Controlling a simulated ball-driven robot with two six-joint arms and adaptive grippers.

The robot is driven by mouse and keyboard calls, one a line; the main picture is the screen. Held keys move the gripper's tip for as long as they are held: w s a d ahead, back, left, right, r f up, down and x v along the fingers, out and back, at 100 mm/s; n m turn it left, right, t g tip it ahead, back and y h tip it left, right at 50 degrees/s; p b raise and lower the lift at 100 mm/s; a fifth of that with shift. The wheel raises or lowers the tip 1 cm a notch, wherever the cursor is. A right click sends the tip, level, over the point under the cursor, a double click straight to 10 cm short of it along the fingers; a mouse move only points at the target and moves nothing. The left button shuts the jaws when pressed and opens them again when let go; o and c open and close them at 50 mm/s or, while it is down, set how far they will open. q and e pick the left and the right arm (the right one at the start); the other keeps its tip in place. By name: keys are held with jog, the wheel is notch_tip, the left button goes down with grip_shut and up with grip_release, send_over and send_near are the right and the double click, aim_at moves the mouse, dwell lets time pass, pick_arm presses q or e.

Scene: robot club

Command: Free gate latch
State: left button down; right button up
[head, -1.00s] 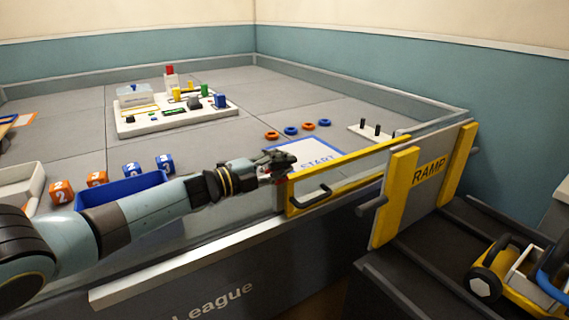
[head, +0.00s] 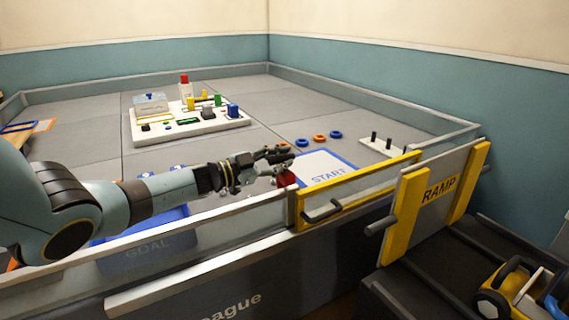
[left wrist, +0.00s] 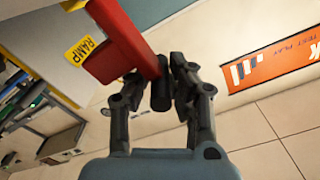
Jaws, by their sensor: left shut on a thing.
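My left gripper (head: 277,155) is at the top of the left post of the yellow-framed gate (head: 298,207). It is shut on the red gate latch (head: 286,179), which shows just below the fingers in the head view. In the left wrist view the latch (left wrist: 122,35) is a long red bar with a wider block, and its near end is between the fingertips (left wrist: 163,85). The gate stands in line with the wall, with a dark handle (head: 322,212) on its face. The fingers partly hide the latch. My right gripper is out of view.
A yellow-edged RAMP board (head: 437,196) stands upright right of the gate. A yellow vehicle (head: 505,290) is at lower right. Inside the wall are a START mat (head: 325,172), several rings, a peg board (head: 396,147), a white console (head: 175,129) and a blue GOAL bin (head: 150,243).

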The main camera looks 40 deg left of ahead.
pick_arm(q)
jog(key=shift+w+a+n, duration=0.2)
jog(key=shift+a+n, duration=0.3)
jog(key=shift+n, duration=0.1)
jog(key=shift+a, duration=0.1)
jog(key=shift+f+n, duration=0.1)
jog(key=shift+n, duration=0.2)
jog(key=c, duration=1.2)
grip_release()
jog(key=shift+a+f, duration=0.1)
jog(key=shift+c, duration=0.2)
jog(key=v, duration=1.2)
